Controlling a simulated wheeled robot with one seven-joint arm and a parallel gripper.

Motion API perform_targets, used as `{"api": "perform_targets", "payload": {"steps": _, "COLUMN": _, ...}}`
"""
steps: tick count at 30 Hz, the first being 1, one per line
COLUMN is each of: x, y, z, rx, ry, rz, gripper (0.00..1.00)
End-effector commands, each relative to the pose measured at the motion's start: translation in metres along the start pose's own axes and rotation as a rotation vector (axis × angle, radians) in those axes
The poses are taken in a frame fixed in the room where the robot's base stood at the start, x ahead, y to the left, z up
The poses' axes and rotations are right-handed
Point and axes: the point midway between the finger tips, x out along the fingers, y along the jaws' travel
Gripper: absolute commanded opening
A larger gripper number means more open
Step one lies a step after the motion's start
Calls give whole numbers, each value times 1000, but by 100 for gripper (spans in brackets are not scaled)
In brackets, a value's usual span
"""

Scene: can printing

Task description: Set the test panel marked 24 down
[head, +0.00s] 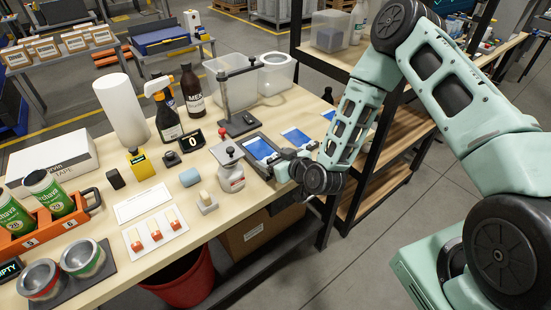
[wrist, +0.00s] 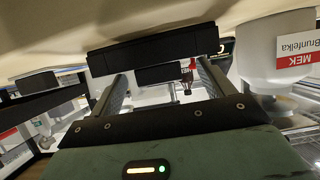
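A blue-faced panel (head: 262,148) lies in a dark frame at the bench's right edge. Two more blue-faced panels (head: 297,137) (head: 330,116) lie to its right. No number is legible on any of them, so I cannot tell which is 24. My gripper (head: 285,164) is low at the bench edge, right beside the dark frame. In the wrist view my gripper (wrist: 163,88) has its fingers wide apart. A black bar (wrist: 150,50) crosses in front of the fingertips; I see nothing clamped between them. Contact with the frame is hidden.
A black stand (head: 235,120) rises behind. A wooden shelf rack (head: 390,160) is at right. Bench clutter fills the left.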

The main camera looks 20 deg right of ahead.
Motion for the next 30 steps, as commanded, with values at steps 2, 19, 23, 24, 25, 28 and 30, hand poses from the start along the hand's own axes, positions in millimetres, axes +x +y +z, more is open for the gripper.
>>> {"api": "perform_targets", "payload": {"steps": 2, "x": 0, "y": 0, "z": 0, "rx": 0, "ry": 0, "rz": 0, "gripper": 81}}
{"api": "perform_targets", "payload": {"steps": 19, "x": -53, "y": 0, "z": -8, "rx": -1, "ry": -1, "rz": -1, "gripper": 81}}
{"api": "perform_targets", "payload": {"steps": 23, "x": -83, "y": 0, "z": -8, "rx": -1, "ry": -2, "rz": 0, "gripper": 81}}
{"api": "perform_targets", "payload": {"steps": 24, "x": -92, "y": 0, "z": -8, "rx": -1, "ry": -2, "rz": 0, "gripper": 81}}
{"api": "perform_targets", "payload": {"steps": 25, "x": -99, "y": 0, "z": -8, "rx": -1, "ry": -2, "rz": 0, "gripper": 81}}
{"api": "perform_targets", "payload": {"steps": 28, "x": -111, "y": 0, "z": -15, "rx": 1, "ry": -4, "rz": 0, "gripper": 81}}
{"api": "perform_targets", "payload": {"steps": 30, "x": -116, "y": 0, "z": -15, "rx": 1, "ry": -2, "rz": 0, "gripper": 81}}
